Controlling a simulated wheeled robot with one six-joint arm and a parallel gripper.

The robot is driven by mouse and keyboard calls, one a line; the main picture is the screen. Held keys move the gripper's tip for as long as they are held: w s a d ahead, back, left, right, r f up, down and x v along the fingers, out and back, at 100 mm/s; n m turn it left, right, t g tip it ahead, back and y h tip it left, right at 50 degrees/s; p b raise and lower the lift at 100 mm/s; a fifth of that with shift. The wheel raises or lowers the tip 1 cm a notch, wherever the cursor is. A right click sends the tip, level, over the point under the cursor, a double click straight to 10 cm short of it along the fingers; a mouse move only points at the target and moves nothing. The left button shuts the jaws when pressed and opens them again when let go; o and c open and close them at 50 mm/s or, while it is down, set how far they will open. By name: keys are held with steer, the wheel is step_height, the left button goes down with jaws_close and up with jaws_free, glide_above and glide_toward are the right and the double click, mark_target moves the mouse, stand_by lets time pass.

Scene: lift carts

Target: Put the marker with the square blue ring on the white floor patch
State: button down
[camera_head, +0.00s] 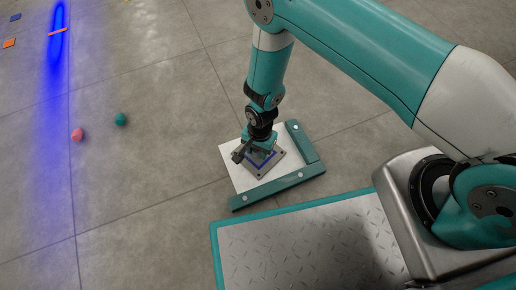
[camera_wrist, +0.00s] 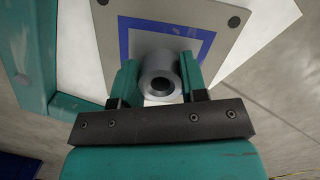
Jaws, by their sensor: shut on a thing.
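The marker (camera_head: 273,167) is a grey square plate with a square blue ring and a round grey post in its middle. In the wrist view the plate (camera_wrist: 222,16), the blue ring (camera_wrist: 124,35) and the hollow post (camera_wrist: 160,78) show close up. My gripper (camera_wrist: 159,83) is shut on the post, one finger on each side. The white floor patch (camera_head: 231,157) lies under the marker in the head view, and the plate appears within its outline. I cannot tell whether the plate touches the patch. My gripper (camera_head: 259,150) hides part of the marker there.
Teal bars (camera_head: 283,187) border the patch on its near and right sides. A metal platform with a teal rim (camera_head: 216,245) is just in front. A pink ball (camera_head: 78,134) and a green ball (camera_head: 120,119) lie left on open floor. Orange (camera_head: 9,43) and blue (camera_head: 15,17) pieces lie far left.

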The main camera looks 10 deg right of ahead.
steer(key=c, duration=0.7)
jaws_free()
steer(key=shift+o, duration=0.2)
step_height(320, 180, up, 41)
steer(key=d+n+y+p, duration=0.1)
steer(key=n+y+p, duration=0.1)
steer(key=n+p, duration=0.5)
steer(key=s+d+r+n, duration=0.3)
steer(key=s+r, duration=0.4)
steer(key=s+d+r+n+t+y, duration=0.1)
steer(key=s+d+r+n, duration=0.2)
steer(key=s+r, duration=0.3)
steer(key=shift+s+r+n, duration=0.35)
steer(key=shift+r+n, duration=0.2)
steer(key=shift+n, duration=0.15)
